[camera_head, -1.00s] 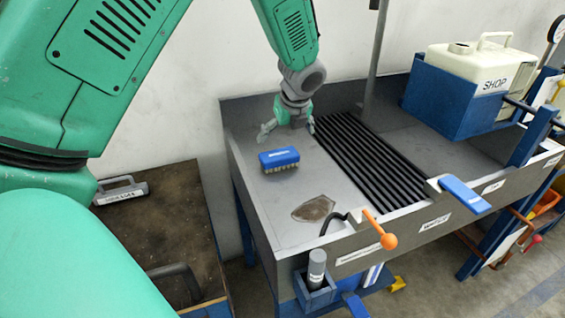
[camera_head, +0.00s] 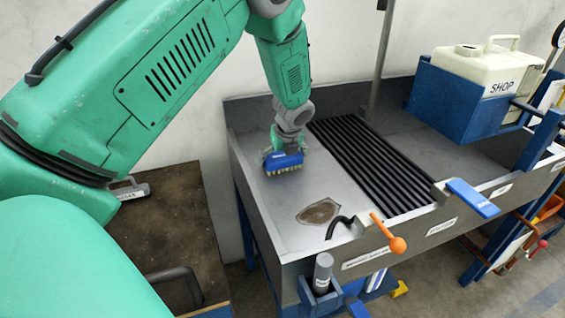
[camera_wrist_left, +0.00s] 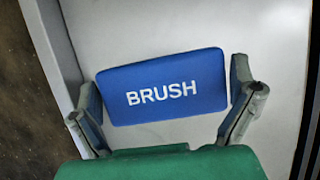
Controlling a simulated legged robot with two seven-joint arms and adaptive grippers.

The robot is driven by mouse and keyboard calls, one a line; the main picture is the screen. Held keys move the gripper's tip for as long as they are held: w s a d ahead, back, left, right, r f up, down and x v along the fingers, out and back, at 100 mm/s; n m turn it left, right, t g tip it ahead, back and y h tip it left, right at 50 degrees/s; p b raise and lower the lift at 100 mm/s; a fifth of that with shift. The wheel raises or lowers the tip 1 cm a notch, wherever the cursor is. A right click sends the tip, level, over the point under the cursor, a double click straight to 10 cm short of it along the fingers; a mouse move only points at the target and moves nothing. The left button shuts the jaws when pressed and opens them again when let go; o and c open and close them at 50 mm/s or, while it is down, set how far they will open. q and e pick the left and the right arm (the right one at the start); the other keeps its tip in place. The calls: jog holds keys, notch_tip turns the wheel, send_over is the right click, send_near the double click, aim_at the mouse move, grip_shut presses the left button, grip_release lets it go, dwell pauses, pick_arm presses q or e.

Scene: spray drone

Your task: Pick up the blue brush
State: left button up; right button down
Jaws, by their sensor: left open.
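The blue brush (camera_head: 284,162) rests bristles down on the grey metal floor of the sink bench (camera_head: 345,190), near its left wall. In the left wrist view its blue top (camera_wrist_left: 163,88) faces the camera, with the word BRUSH readable. My left gripper (camera_head: 283,150) is down at the brush, behind and above it in the head view. In the left wrist view the open fingers of my left gripper (camera_wrist_left: 168,105) stand on either side of the brush's short ends. A small gap shows by the right finger; contact at the left finger cannot be told. My right gripper is not in view.
Black slats (camera_head: 375,165) lie right of the brush. A brown stain (camera_head: 318,212) marks the bench floor in front. An orange-knobbed lever (camera_head: 397,244) and blue handle (camera_head: 472,198) stand at the front edge. A white SHOP jug (camera_head: 488,68) sits back right.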

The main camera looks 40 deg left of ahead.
aim_at(283, 155)
pick_arm(q)
jog(key=shift+d+r, duration=0.1)
jog(key=shift+d, duration=0.05)
jog(key=c, duration=0.7)
jog(key=shift+d+r, duration=0.25)
jog(key=shift+d, duration=0.3)
jog(key=shift+c, duration=0.6)
jog(key=r, duration=0.6)
jog(key=r+p, duration=0.1)
jog(key=r, duration=0.1)
jog(key=shift+a+r, duration=0.4)
jog(key=shift+d+r, duration=0.3)
jog(key=shift+r, duration=0.25)
